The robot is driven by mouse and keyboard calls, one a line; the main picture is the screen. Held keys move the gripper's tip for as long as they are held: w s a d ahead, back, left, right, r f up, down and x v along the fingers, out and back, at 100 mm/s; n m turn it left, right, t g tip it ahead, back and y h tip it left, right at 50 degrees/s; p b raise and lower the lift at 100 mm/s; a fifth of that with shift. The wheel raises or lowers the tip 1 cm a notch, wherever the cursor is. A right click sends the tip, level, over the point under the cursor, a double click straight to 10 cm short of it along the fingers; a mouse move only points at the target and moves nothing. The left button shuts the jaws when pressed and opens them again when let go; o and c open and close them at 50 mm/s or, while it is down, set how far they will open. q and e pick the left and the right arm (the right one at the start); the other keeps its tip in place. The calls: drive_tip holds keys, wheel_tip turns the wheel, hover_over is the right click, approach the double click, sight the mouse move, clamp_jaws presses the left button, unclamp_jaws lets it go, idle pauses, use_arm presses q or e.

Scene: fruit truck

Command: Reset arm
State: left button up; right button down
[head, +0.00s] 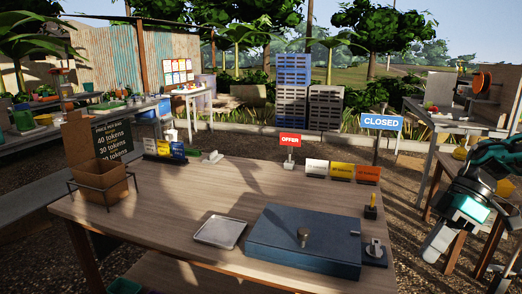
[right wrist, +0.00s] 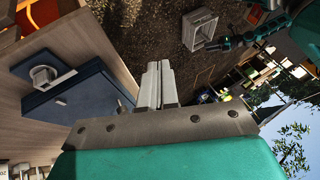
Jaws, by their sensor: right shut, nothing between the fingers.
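My right gripper (head: 433,248) hangs at the right side of the head view, off the right edge of the wooden table and pointing down to the left. In the right wrist view its two pale fingers (right wrist: 157,85) are pressed together with nothing between them. It is apart from everything on the table. My left gripper does not show in the head view. A teal and dark arm part of mine shows at the upper right of the right wrist view.
The wooden table (head: 170,215) carries a blue box (head: 300,243), a metal tray (head: 219,232), a brown holder (head: 100,182) and small signs. A side table with yellow fruit (head: 460,153) stands close to my right arm. A pale crate (right wrist: 200,30) rests on the ground.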

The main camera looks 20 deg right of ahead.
drive_tip(key=w+a+f+t+y+p, duration=0.1)
drive_tip(key=w+a+f+t+y, duration=0.25)
drive_tip(key=a+f+t, duration=1.1)
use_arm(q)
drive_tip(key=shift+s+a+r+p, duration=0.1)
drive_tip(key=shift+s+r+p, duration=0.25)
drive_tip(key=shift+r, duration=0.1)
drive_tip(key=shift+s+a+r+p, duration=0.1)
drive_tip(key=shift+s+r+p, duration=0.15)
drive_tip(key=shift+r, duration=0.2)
use_arm(e)
drive_tip(key=s+a+f+m+g+h, duration=0.1)
drive_tip(key=s+a+f+m+h, duration=0.2)
drive_tip(key=a+f, duration=0.3)
drive_tip(key=s+a+f+m+g+h, duration=0.2)
drive_tip(key=s+a+f+m+h, duration=0.1)
drive_tip(key=a+f+h, duration=0.2)
drive_tip(key=a+f, duration=0.1)
drive_tip(key=a, duration=0.1)
drive_tip(key=shift+a+m+h, duration=0.35)
drive_tip(key=shift+m, duration=0.05)
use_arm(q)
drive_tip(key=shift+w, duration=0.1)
use_arm(e)
drive_tip(key=shift+s+d+g, duration=0.1)
drive_tip(key=shift+g, duration=0.15)
